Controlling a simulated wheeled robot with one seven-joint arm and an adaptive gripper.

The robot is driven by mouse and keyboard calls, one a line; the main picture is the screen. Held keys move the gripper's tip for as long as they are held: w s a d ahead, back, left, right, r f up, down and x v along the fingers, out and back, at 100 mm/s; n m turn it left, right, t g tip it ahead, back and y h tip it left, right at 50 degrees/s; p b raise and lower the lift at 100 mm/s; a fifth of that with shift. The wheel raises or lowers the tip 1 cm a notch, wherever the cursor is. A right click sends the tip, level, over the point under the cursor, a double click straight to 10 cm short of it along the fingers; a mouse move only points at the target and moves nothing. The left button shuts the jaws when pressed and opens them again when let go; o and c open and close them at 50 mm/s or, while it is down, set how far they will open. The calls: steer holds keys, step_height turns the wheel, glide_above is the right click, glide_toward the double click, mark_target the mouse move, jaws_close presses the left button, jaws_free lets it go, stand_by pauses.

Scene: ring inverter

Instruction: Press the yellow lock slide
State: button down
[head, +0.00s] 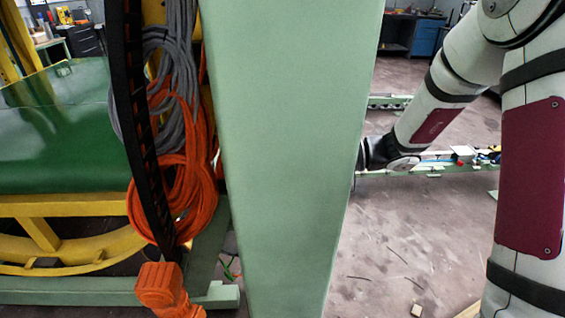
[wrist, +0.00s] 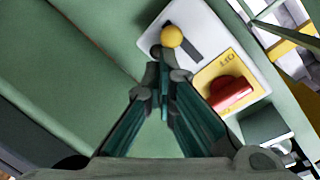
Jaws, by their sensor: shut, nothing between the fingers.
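The yellow lock slide (wrist: 171,37) shows in the wrist view as a round yellow knob at the upper end of a dark slot (wrist: 189,47) on a light grey plate (wrist: 208,30). My gripper (wrist: 163,73) is shut and empty, its fingertips just below the yellow knob in the picture. I cannot tell whether they touch the plate or the knob. A red rotary handle (wrist: 230,92) sits on a yellow label plate (wrist: 222,71) to the right of my fingertips. In the head view my gripper and the lock slide are hidden behind the green column.
A wide green column (head: 285,150) fills the middle of the head view. Orange cable coils (head: 180,190) and grey ones (head: 172,60) hang to its left. A green rail (head: 440,167) runs behind my arm at right. Bare floor (head: 400,235) shows below it.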

steer(key=shift+r, duration=0.1)
steer(key=w+d+r, duration=0.1)
steer(key=d+r, duration=0.3)
steer(key=d, duration=0.6)
steer(key=shift+w+d+r, duration=0.15)
steer(key=shift+w+d, duration=0.15)
steer(key=shift+w, duration=0.1)
